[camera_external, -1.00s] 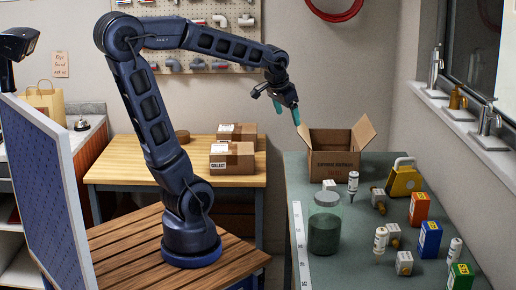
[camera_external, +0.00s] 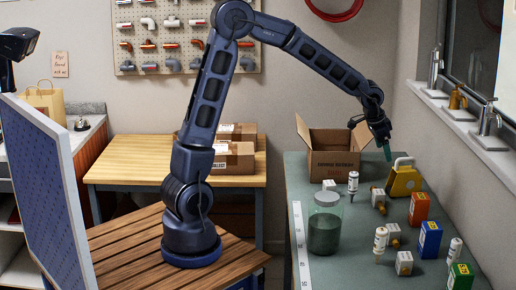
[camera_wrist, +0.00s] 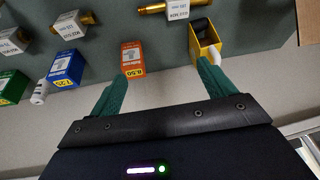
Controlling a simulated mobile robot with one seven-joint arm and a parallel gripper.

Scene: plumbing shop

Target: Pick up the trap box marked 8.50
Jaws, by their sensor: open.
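The orange trap box (camera_external: 419,208) stands on the green bench right of the middle. In the wrist view the orange box (camera_wrist: 132,58) shows a white label and a yellow tag reading 8.50. My gripper (camera_external: 386,150) is open and empty, above the bench near the yellow box and behind the orange box. In the wrist view the green fingers of my gripper (camera_wrist: 160,78) are spread; the left fingertip appears just below the orange box and the right one below the yellow box. Neither finger is seen gripping anything.
A yellow box (camera_external: 401,182) with a curved pipe stands behind the orange box. A blue box (camera_external: 429,240) and a green box (camera_external: 460,277) stand nearer the front. Several small fittings and bottles lie around. A glass jar (camera_external: 324,228) and open carton (camera_external: 332,158) stand left. The window sill (camera_external: 462,115) borders the right.

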